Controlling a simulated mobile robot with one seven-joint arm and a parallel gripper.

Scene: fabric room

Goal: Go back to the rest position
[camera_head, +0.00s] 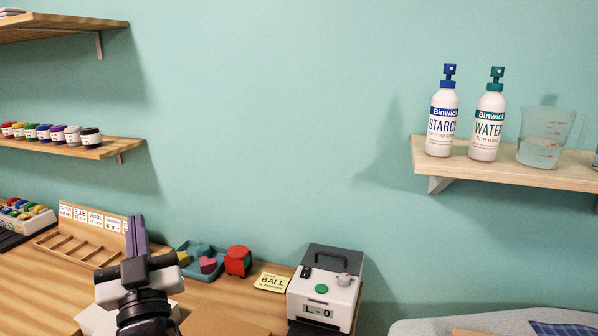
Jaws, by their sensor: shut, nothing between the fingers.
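My gripper (136,222) is at the lower left of the head view, above the wooden worktable (232,317). Its fingers point up and away in the picture and are closed together, with nothing seen between them. My black and white wrist is below the fingers and hides part of the table. The fingers overlap the right end of a wooden rack (78,252) in the picture; I cannot tell how far apart they are.
Shelves with jars (45,131) and bottles (442,119) are on the wall. The space between shelves is clear.

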